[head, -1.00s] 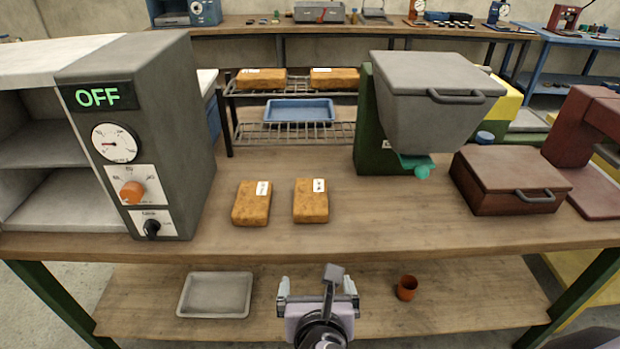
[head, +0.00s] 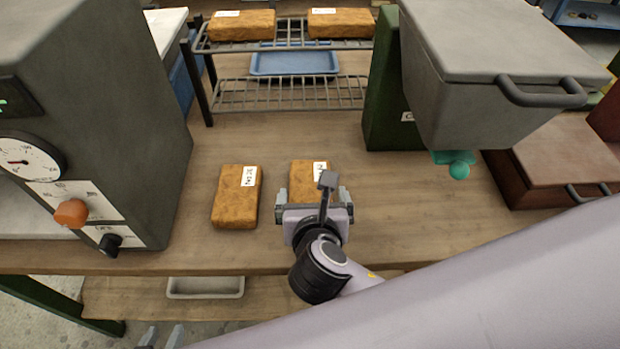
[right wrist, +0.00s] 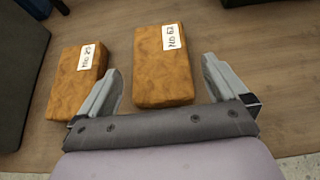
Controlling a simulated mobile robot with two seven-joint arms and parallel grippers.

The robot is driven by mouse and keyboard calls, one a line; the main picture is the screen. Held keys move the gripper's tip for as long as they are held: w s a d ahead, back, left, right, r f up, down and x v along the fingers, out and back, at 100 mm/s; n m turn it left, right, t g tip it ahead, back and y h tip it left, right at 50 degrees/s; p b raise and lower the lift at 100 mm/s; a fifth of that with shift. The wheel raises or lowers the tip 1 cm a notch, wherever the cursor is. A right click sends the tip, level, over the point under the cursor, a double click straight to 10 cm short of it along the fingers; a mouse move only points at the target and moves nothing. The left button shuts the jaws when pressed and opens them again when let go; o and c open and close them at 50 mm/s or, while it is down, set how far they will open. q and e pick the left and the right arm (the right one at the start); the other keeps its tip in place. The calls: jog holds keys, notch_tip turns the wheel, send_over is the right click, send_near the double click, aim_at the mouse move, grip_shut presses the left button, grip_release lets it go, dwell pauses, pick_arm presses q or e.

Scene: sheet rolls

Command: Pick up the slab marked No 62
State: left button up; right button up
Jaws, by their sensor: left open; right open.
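The slab marked No 62 (right wrist: 163,65) is an orange-brown block lying flat on the wooden bench, its white label on top at the far end. In the head view this slab (head: 304,172) is partly hidden behind my right gripper (head: 314,197). My right gripper is open and empty. In the right wrist view, its fingers (right wrist: 159,72) point at the slab and spread to either side of the slab's near part, apparently above it. My left gripper (head: 160,336) is open at the bottom edge of the head view, mostly cut off.
A similar labelled slab (head: 236,197) lies just to the left. Two more slabs (head: 242,26) (head: 340,23) sit on a wire rack (head: 290,93) with a blue tray (head: 293,62). A grey machine (head: 90,130) stands left, a lidded hopper (head: 490,80) right.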

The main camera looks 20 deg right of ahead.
aim_at(310, 184)
jog(key=x, duration=0.6)
jog(key=shift+s+a+f+b, duration=0.15)
jog(key=shift+a+f+b, duration=0.05)
jog(key=shift+f+b, duration=0.15)
jog(key=shift+c, duration=0.3)
jog(key=shift+r, duration=0.15)
jog(key=c, duration=0.9)
